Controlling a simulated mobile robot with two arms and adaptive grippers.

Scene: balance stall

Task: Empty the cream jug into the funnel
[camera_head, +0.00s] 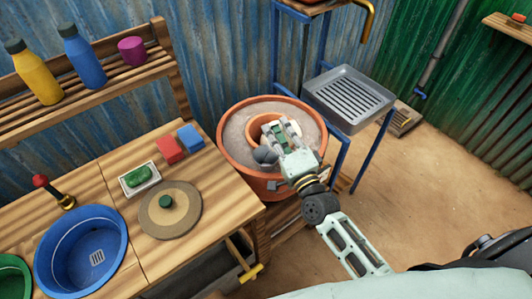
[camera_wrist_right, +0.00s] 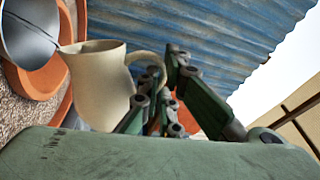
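The cream jug (camera_wrist_right: 98,88) fills the left-middle of the right wrist view, its spout toward the grey funnel (camera_wrist_right: 28,32). It looks tilted against the wall's ridges. A thin dark line crosses the funnel near the spout; I cannot tell if it is liquid. My right gripper (camera_wrist_right: 160,102) is closed around the jug's handle. In the head view, the right gripper (camera_head: 283,130) is over the large terracotta pot (camera_head: 228,140), and hides most of the jug. The funnel (camera_head: 265,155) shows beside its fingers. The jug's contents are hidden. My left gripper is out of view.
The pot holds sand around an inner clay pot. Left of it, the wooden bench carries a round lid (camera_head: 180,218), a soap dish (camera_head: 130,188), red (camera_head: 169,150) and blue (camera_head: 191,138) blocks and a blue basin (camera_head: 60,262). A blue-framed stand with grey tray (camera_head: 330,112) is right.

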